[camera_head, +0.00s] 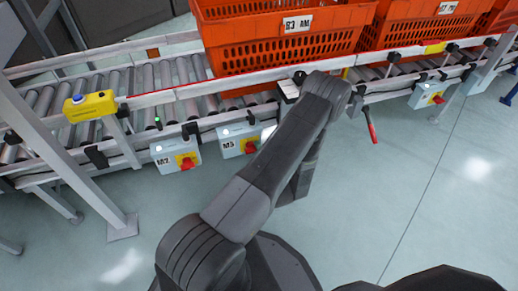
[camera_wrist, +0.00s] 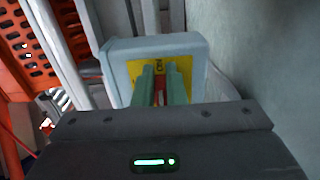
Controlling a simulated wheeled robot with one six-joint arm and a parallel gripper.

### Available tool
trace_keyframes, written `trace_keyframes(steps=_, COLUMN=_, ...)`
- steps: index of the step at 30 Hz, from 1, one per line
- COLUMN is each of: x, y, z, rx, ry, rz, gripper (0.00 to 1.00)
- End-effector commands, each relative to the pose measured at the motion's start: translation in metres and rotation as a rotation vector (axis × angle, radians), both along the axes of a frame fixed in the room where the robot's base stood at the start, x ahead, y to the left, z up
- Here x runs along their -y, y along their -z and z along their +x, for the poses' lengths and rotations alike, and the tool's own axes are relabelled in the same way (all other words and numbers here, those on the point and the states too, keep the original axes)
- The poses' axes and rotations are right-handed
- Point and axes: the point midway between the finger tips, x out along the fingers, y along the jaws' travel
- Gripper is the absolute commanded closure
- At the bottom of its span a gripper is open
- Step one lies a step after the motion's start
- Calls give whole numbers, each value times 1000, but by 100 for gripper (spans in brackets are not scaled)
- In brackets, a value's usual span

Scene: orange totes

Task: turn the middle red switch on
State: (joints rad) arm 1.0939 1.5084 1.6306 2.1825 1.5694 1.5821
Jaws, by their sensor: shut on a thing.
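In the head view, grey switch boxes with yellow plates and red switches hang along the conveyor's front rail: M2 (camera_head: 166,158), M3 (camera_head: 231,143) in the middle and another (camera_head: 424,97) at the right. The middle red switch (camera_head: 250,147) shows beside my arm. In the wrist view, one grey box (camera_wrist: 133,50) with a yellow plate (camera_wrist: 188,66) fills the middle. My gripper (camera_wrist: 160,75) has its two greenish fingers on either side of a red switch (camera_wrist: 161,88), shut on it. The fingers hide most of the switch, so its angle is unclear. My arm hides the gripper in the head view.
Orange totes (camera_head: 280,45) stand on the roller conveyor (camera_head: 150,82) behind the boxes. A yellow box with a blue button (camera_head: 90,105) sits on the rail at the left. A red handle (camera_head: 370,126) sticks down right of my arm. The floor in front is clear.

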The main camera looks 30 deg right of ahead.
Motion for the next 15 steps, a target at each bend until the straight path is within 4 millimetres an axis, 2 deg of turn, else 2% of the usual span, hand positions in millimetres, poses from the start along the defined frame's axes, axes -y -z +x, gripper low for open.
trace_keyframes(steps=1, x=-6, y=4, z=-1, rx=-9, ry=-11, rz=14, gripper=100)
trace_keyframes(steps=12, x=-7, y=4, z=-1, rx=-8, ry=-12, rz=16, gripper=100)
trace_keyframes(steps=13, x=-7, y=4, z=-1, rx=-8, ry=-12, rz=16, gripper=83)
trace_keyframes(steps=15, x=-6, y=3, z=-1, rx=-7, ry=-12, rz=15, gripper=69)
